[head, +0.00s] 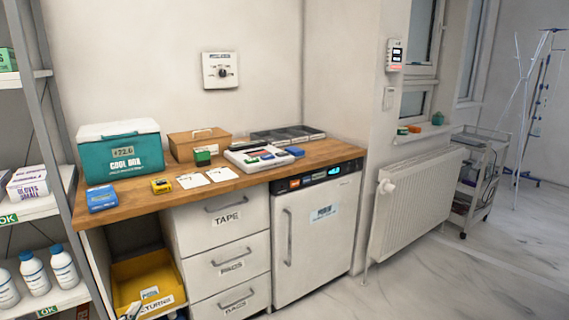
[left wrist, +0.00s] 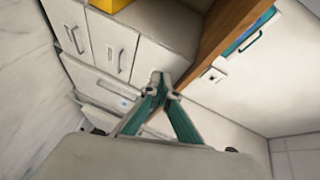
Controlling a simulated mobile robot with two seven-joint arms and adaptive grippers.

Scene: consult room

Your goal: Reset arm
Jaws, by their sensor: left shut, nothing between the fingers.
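My left gripper (left wrist: 161,86) shows in the left wrist view with its teal fingers converging and the tips together. It is shut and empty. In the head view only a small pale part of it (head: 133,311) shows at the bottom left edge, in front of the yellow bin (head: 125,273) under the counter. My right gripper is in neither view.
The wooden counter (head: 140,196) carries a teal cool box (head: 122,157), a brown case (head: 190,149) and a white tray (head: 245,164). Below are drawers (head: 226,232) and a white fridge (head: 315,245).

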